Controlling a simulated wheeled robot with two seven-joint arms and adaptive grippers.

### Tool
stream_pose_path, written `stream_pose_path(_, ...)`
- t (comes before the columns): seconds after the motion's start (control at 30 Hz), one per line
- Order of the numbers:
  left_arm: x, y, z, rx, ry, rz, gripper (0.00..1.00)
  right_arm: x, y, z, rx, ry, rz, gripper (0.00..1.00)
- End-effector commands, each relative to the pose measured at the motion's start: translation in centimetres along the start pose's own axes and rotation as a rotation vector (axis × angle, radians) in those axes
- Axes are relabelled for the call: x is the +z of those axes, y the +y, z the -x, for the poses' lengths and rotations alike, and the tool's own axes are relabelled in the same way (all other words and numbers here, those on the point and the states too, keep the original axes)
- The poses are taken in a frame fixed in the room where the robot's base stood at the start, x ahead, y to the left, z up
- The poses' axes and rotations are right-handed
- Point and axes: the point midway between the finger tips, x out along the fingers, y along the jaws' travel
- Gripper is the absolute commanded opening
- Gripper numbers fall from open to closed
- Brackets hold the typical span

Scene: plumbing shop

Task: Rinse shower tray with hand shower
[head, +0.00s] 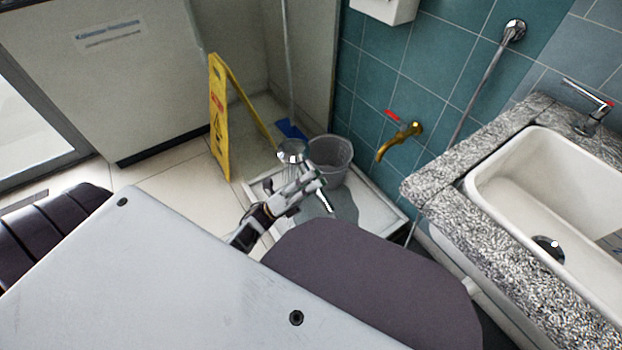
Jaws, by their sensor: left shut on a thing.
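My left gripper (308,183) is over the shower tray, near the middle of the head view. It is shut on the hand shower (292,150), whose round chrome head shows just beyond the fingers. Much of its handle is hidden by the gripper. The shower tray (393,213) is a low, pale-rimmed tray on the floor against the teal tiled wall. A darker grey patch shows on its floor; I cannot tell whether it is water or shadow. My own body hides the near part of the tray. My right gripper is not in view.
A grey bucket (340,150) stands at the tray's back. A brass tap (413,130) juts from the wall above. A yellow floor sign (219,120) stands left. A pole with a blue foot (290,128) stands behind. A granite counter with a white sink (510,165) bounds the right.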

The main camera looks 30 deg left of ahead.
Motion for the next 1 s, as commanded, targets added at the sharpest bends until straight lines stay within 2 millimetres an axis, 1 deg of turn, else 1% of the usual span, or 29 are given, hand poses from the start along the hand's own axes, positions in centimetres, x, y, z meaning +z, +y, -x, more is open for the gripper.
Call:
stream_pose_path(0.3, -0.8, -0.3, -0.3, -0.002, 0.0, -0.001, 0.0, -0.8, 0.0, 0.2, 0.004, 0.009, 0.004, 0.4)
stream_pose_path(1.0, -2.5, -0.8, -0.8, -0.001, 0.0, 0.0, 0.0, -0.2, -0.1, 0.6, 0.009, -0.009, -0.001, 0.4)
